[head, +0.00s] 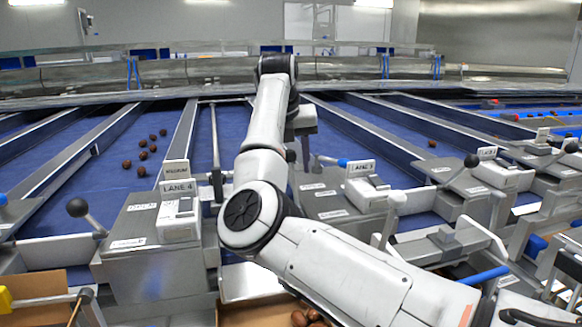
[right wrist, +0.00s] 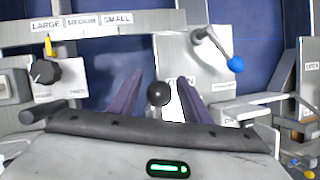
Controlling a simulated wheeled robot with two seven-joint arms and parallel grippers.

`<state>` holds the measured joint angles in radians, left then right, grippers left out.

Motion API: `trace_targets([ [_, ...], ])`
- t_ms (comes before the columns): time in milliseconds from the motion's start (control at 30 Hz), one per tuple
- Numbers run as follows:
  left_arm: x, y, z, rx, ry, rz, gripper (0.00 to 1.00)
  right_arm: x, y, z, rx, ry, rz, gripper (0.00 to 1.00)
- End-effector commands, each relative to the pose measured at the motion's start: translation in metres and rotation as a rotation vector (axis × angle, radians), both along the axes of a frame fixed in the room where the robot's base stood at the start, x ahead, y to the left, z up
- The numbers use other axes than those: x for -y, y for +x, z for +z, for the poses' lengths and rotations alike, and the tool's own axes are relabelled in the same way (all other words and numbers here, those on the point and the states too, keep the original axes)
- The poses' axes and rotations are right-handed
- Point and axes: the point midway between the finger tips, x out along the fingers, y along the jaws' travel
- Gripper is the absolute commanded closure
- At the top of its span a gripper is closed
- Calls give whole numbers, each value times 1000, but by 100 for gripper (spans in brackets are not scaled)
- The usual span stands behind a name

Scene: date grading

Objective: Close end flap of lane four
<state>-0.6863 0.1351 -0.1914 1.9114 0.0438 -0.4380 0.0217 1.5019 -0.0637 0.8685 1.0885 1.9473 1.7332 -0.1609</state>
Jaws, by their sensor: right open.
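The grey LANE 4 box (head: 150,250) with its white label stands left of my right arm in the head view. A black ball-knobbed lever (head: 77,207) leans out at its left. The lane's end flap cannot be told apart clearly. In the head view my right gripper (head: 303,122) is mostly hidden behind my own arm. In the right wrist view my right gripper (right wrist: 158,95) is open, its dark fingers on either side of a black ball knob (right wrist: 158,93). A gap shows on both sides. A partly covered OPEN label (right wrist: 180,84) is behind the knob. My left gripper is not in view.
Blue lanes (head: 225,140) run back between metal dividers; several dates (head: 141,155) lie on one at left. A blue-tipped lever (right wrist: 235,64) and a LARGE/MEDIUM/SMALL strip (right wrist: 80,22) are close by. A cardboard box (head: 232,314) with dates is below my arm.

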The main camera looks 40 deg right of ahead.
Motion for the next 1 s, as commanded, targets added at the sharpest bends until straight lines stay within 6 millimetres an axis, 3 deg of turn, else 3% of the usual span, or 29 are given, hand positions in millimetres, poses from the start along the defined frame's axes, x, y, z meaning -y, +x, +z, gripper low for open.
trace_targets([
  [200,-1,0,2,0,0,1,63,5,3,-15,0,0,0,56],
  [467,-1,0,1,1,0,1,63,5,4,-15,0,0,0,56],
  [733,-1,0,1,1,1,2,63,5,4,-15,1,-1,0,100],
  [1000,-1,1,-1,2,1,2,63,10,3,-15,12,-6,-9,100],
])
